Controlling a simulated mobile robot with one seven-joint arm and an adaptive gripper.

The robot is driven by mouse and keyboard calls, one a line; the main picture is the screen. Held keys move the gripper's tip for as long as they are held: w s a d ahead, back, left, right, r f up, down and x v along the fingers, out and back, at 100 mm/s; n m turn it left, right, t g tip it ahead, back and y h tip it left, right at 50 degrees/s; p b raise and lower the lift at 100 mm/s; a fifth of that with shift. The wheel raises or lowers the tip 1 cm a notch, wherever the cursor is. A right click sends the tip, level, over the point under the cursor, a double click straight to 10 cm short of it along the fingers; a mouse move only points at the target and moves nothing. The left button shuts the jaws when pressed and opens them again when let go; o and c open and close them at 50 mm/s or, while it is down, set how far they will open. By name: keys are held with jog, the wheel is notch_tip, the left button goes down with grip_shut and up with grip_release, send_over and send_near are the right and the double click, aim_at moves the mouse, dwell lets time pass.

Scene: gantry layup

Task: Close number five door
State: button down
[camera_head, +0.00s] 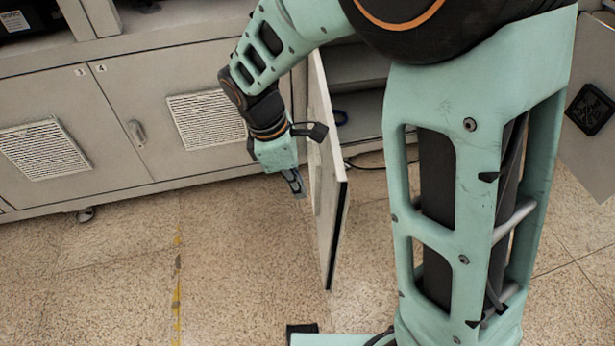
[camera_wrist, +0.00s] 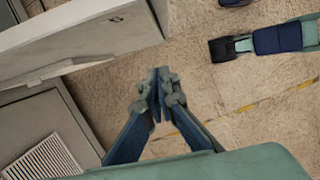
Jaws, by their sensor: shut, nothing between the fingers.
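The open door (camera_head: 325,170) stands out from the cabinet, just right of door 4, roughly edge-on in the head view. Its number cannot be read there. In the wrist view a light panel, likely this door (camera_wrist: 75,40), fills the upper left and bears a small dark mark too small to read surely. My gripper (camera_head: 294,183) points down on the left side of the door, close to its face. Whether it touches the door I cannot tell. In the wrist view its fingertips (camera_wrist: 158,88) are together and empty, over the floor.
Doors 3 (camera_head: 90,110) and 4 (camera_head: 150,95) are shut, with vent grilles. The open compartment (camera_head: 358,65) shows a shelf and a cable. Another panel (camera_head: 590,75) with a black fitting stands at the right. The speckled floor (camera_head: 120,270) at the left is clear, with a yellow line.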

jog(key=d+f+b, duration=0.1)
jog(key=d+f, duration=0.4)
jog(key=f, duration=0.2)
jog(key=shift+w+d+b, duration=0.3)
jog(key=shift+d+b, duration=0.1)
jog(key=shift+d, duration=0.15)
